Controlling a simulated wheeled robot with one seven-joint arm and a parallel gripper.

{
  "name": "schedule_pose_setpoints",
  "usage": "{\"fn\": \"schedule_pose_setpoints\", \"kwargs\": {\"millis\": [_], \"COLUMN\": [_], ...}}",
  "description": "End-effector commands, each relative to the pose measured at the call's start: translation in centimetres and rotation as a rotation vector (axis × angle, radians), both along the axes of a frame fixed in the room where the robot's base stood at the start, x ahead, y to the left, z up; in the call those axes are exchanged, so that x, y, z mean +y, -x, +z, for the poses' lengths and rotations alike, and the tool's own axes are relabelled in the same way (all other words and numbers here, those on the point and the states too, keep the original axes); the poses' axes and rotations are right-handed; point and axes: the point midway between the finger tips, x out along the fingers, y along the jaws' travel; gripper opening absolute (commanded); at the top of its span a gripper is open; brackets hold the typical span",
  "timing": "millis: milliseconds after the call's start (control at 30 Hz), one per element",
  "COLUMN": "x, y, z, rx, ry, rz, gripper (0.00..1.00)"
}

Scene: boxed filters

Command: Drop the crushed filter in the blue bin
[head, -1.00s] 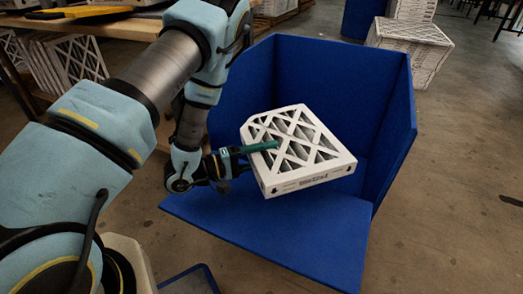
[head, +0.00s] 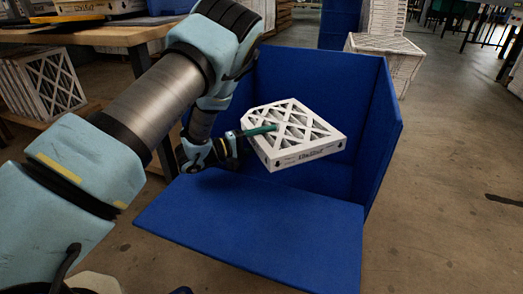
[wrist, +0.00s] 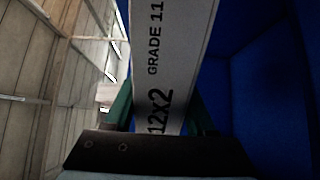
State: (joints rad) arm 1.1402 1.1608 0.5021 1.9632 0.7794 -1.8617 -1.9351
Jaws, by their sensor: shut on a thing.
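The crushed filter (head: 292,135) is a white-framed box with a crossed lattice face and one cut or crushed corner. My gripper (head: 262,130) is shut on its left edge and holds it up, tilted, inside the opening of the blue bin (head: 320,80). In the wrist view the filter's printed edge (wrist: 170,60) lies between the green fingers of my gripper (wrist: 162,112). The bin has tall back and side walls and a low front flap (head: 250,220) folded outward. Part of the bin floor is hidden beneath the filter.
A wooden table (head: 90,38) stands at the left, with more filters (head: 45,85) on its lower shelf. A white box (head: 385,55) stands behind the bin.

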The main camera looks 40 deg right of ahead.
Motion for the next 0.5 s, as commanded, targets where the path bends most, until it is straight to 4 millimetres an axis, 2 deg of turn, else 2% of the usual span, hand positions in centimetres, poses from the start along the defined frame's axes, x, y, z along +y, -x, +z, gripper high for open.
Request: {"fn": "schedule_pose_setpoints", "kwargs": {"millis": [33, 500], "x": [-0.7, -6.2], "y": [-0.3, -3.9], "z": [-0.6, -1.8], "rx": [-0.004, -0.004], "ry": [0.003, 0.003], "rz": [-0.003, -0.002], "gripper": [0.00, 0.00]}}
